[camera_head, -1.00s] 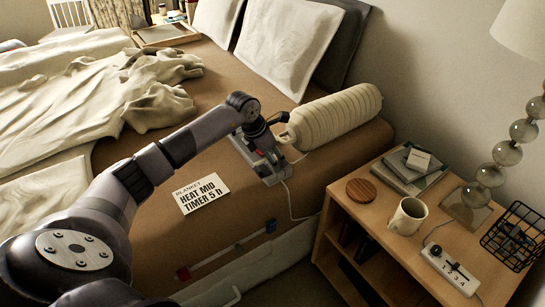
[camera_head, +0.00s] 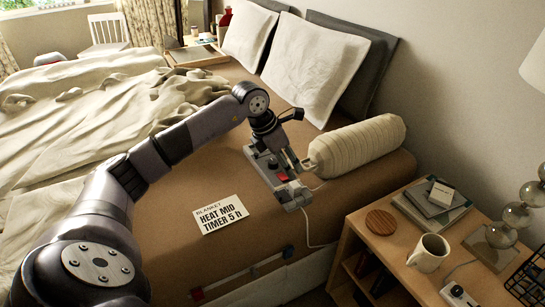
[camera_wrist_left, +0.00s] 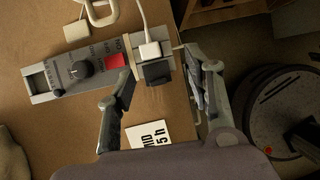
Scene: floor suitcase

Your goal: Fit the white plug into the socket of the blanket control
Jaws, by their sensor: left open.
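The grey blanket control (camera_head: 292,194) lies on the brown bed cover; in the left wrist view (camera_wrist_left: 40,82) it shows a dark dial and a red switch (camera_wrist_left: 115,61). The white plug (camera_wrist_left: 150,49), with a white cord running up from it, sits at the control's end against a black block (camera_wrist_left: 157,74). I cannot tell whether the plug is seated in a socket. My left gripper (camera_wrist_left: 160,70) is open, its fingers on either side of the plug and black block; in the head view it (camera_head: 287,160) is over the control. My right gripper is out of view.
A card (camera_head: 220,214) reading "HEAT MID TIMER 5 h" lies left of the control. A cream rolled bolster (camera_head: 357,147) lies just behind it. The nightstand (camera_head: 385,262) at right holds a mug (camera_head: 428,253), books and a coaster. Pillows and rumpled bedding are farther back.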

